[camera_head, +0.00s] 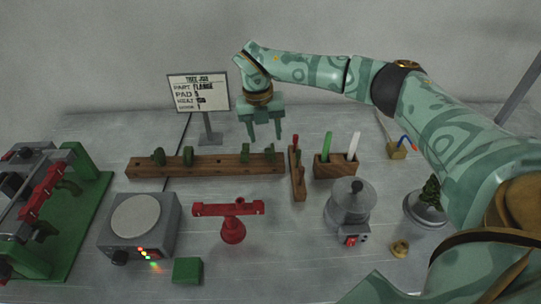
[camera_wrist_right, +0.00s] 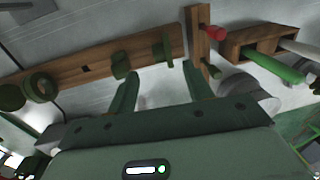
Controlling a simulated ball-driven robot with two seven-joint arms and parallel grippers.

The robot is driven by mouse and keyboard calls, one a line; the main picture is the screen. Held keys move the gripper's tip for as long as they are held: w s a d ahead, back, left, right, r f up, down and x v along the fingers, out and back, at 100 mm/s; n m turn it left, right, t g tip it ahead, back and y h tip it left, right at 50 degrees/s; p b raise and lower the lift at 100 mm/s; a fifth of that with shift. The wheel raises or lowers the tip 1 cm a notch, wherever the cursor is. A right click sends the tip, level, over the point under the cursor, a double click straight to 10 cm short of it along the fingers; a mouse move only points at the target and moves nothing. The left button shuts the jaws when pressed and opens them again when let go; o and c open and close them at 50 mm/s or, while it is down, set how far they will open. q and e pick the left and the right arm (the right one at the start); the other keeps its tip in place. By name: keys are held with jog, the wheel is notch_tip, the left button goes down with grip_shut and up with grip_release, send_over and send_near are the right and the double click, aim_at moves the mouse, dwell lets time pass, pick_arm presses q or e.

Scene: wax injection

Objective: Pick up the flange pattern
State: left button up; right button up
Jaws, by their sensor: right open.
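Several green wax patterns stand in a long wooden rack (camera_head: 215,166). At its left end are a rounded pattern (camera_head: 158,156) and a second rounded pattern (camera_head: 188,155). At its right end are a narrower pattern (camera_head: 245,153) and another narrow one (camera_head: 270,153). I cannot tell for sure which is the flange. In the right wrist view, the round disc-like pattern (camera_wrist_right: 40,87) is at left and a smaller pattern (camera_wrist_right: 121,65) lies near one finger. My right gripper (camera_head: 265,136) is open and empty above the rack's right end, fingers pointing down. My left gripper is out of view.
A hotplate (camera_head: 138,228), red stand (camera_head: 232,230) and grey pot (camera_head: 349,208) are in front.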

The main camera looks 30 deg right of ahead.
aim_at(269, 149)
notch_tip(269, 149, down, 3)
jog(key=shift+d+r, duration=0.1)
jog(key=shift+r, duration=0.1)
jog(key=f+b, duration=0.1)
jog(key=f, duration=0.1)
jog(key=d+f+b, duration=0.1)
jog(key=f, duration=0.2)
jog(key=shift+s, duration=0.2)
jog(key=shift+r, duration=0.1)
jog(key=shift+c, duration=0.3)
jog(key=c, duration=1)
